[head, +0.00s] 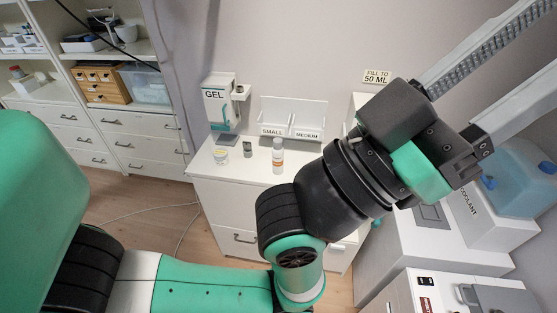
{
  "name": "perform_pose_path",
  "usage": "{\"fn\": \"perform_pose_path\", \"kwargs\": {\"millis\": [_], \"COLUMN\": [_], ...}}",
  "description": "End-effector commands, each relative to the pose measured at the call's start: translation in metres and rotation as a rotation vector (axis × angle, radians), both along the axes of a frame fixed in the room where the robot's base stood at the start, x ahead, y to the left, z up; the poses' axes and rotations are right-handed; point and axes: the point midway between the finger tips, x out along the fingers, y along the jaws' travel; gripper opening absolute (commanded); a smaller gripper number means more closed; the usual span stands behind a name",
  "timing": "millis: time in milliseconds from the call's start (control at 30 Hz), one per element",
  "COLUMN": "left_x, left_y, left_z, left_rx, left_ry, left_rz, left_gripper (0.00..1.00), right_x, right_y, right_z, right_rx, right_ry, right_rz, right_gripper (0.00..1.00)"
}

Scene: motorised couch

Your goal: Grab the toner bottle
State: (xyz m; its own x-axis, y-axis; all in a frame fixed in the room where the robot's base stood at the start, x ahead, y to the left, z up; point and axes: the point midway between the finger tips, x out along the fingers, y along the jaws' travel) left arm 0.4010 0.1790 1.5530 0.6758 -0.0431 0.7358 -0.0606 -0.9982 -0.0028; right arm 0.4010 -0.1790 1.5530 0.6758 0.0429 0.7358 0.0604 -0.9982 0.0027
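A gel dispenser (218,104) hangs on the wall behind the cabinet. A white holder marked small and medium (291,133) stands at the back. White shelving with drawers (139,140) is at left. A white unit with a blue tank (520,180) is at right.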

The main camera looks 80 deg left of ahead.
Motion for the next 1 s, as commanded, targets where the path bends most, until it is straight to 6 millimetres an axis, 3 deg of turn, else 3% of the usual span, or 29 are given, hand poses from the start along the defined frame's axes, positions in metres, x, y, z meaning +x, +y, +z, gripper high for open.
{"fn": "perform_pose_path", "kwargs": {"millis": [400, 633, 900, 1000], "left_x": [0.0, 0.0, 0.0, 0.005], "left_y": [0.0, 0.0, 0.0, 0.005], "left_z": [0.0, -0.001, -0.001, -0.016], "left_rx": [0.0, 0.0, 0.0, -0.01], "left_ry": [0.001, 0.001, 0.001, 0.022], "left_rz": [0.0, 0.0, 0.0, 0.012], "left_gripper": [0.5, 0.9, 0.92, 0.92], "right_x": [0.0, 0.0, 0.0, 0.0], "right_y": [0.0, 0.0, 0.0, 0.0], "right_z": [0.0, -0.001, -0.001, -0.006], "right_rx": [0.0, 0.0, 0.0, 0.0], "right_ry": [0.001, 0.001, 0.001, 0.001], "right_rz": [0.0, 0.0, 0.0, 0.0], "right_gripper": [0.5, 0.5, 0.5, 0.5]}}
